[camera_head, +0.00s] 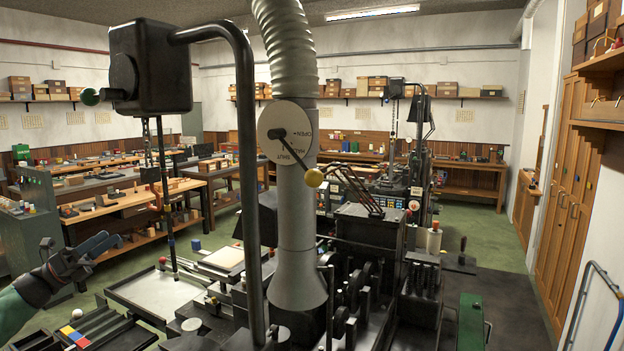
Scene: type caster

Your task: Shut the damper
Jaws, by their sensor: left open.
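The damper is a white round dial (283,118) with lettering, mounted on the grey vertical duct. A dark lever with a yellow ball knob (314,178) crosses the dial, and the knob hangs at its lower right. My left gripper (112,240) is at the lower left, open and empty, well apart from the lever and lower than the knob. My right gripper is out of view.
A black curved pipe (245,190) stands just left of the duct. A black box (150,65) hangs at the upper left with a thin rod below it. The caster machine (370,240) fills the lower middle. A pale tray (160,295) lies near my left gripper.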

